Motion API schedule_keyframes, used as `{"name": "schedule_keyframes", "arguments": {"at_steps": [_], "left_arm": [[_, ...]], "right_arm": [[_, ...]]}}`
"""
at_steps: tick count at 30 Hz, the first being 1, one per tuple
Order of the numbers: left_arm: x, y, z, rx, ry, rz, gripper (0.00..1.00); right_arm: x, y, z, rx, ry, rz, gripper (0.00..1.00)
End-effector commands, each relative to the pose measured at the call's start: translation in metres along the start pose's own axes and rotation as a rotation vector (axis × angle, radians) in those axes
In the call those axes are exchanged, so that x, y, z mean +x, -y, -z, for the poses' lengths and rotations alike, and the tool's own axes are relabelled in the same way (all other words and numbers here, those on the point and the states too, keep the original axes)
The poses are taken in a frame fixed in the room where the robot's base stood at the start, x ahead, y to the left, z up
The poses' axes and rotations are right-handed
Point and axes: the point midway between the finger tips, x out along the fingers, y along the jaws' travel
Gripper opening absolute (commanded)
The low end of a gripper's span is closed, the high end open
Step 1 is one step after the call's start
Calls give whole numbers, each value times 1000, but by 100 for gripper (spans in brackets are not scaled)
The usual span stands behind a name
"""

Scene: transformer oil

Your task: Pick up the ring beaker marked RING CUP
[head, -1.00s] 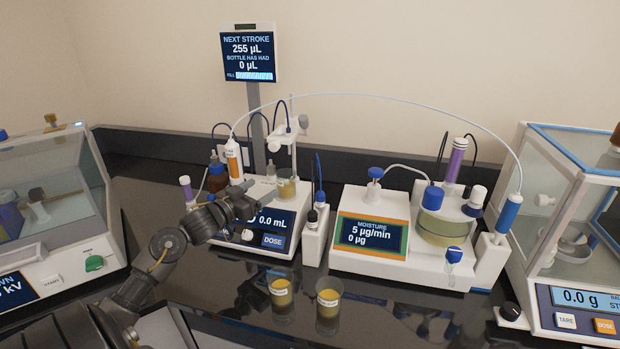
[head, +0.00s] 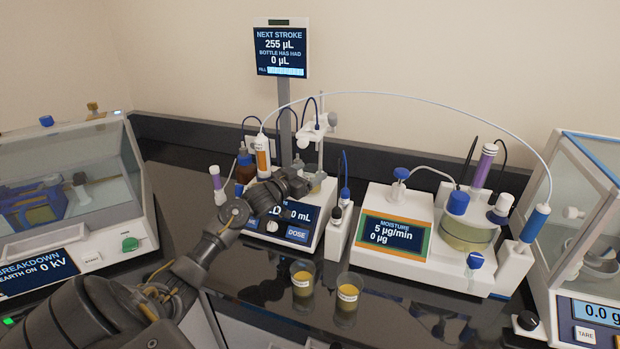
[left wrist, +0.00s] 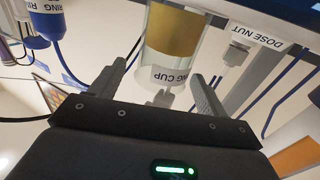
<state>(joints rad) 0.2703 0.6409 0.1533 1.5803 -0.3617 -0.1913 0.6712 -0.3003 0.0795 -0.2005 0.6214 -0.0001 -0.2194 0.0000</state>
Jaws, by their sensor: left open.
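The ring beaker marked RING CUP (left wrist: 172,38) fills the upper middle of the left wrist view, with yellow liquid and a white label that reads upside down. In the head view the beaker (head: 317,182) sits at the white titration stand and is partly hidden by my left gripper (head: 298,183). In the left wrist view my left gripper (left wrist: 157,74) is open, with the labelled end of the beaker between or just beyond its fingertips. I cannot tell whether a finger touches the glass. My right gripper is not in view.
Two other beakers of yellow liquid (head: 303,278) (head: 347,292) stand on the dark bench in front. The dose unit (head: 297,234) is under my gripper. A DOSE NUT tag (left wrist: 257,38) hangs beside the beaker. The moisture unit (head: 394,234) stands to the right.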

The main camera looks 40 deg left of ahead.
Motion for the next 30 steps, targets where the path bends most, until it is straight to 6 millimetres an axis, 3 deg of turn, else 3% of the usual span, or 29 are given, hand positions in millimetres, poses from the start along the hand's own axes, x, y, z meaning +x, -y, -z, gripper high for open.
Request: {"name": "schedule_keyframes", "arguments": {"at_steps": [5,13,26,30], "left_arm": [[18,2,2,-1,-1,3,76],[20,0,0,1,0,1,74],[19,2,1,1,-2,2,19],[19,1,1,1,-2,2,19]], "right_arm": [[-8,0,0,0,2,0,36],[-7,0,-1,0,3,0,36],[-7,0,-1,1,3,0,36],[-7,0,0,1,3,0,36]]}}
